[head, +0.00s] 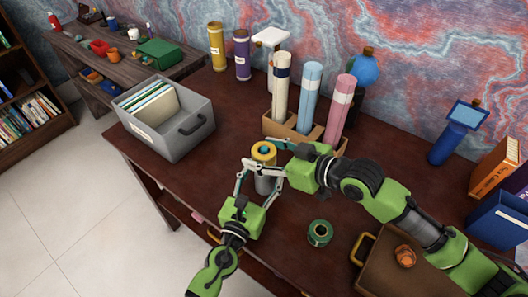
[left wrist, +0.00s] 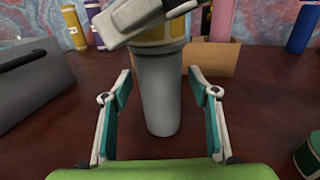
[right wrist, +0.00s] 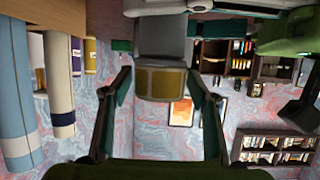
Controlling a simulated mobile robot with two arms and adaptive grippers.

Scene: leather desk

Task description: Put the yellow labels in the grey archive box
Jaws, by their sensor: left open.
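A grey canister with a yellow upper band (head: 265,183) stands upright on the desk; it also shows in the left wrist view (left wrist: 160,95) and the right wrist view (right wrist: 160,82). My left gripper (head: 256,180) is open, with its fingers on either side of the grey body. My right gripper (head: 265,153) is at the yellow upper part, fingers apart around it, and hides some of it. I cannot tell whether either touches it. The grey archive box (head: 185,140) stands at the desk's left end, with folders inside. No separate yellow label sheets can be made out.
A wooden rack (head: 284,132) holds white, blue and pink tubes behind my grippers. Yellow (head: 216,48) and purple (head: 242,55) tubes stand farther back. A green spool (head: 320,233) and a brown case (head: 380,270) are at the front right. The desk between box and canister is bare.

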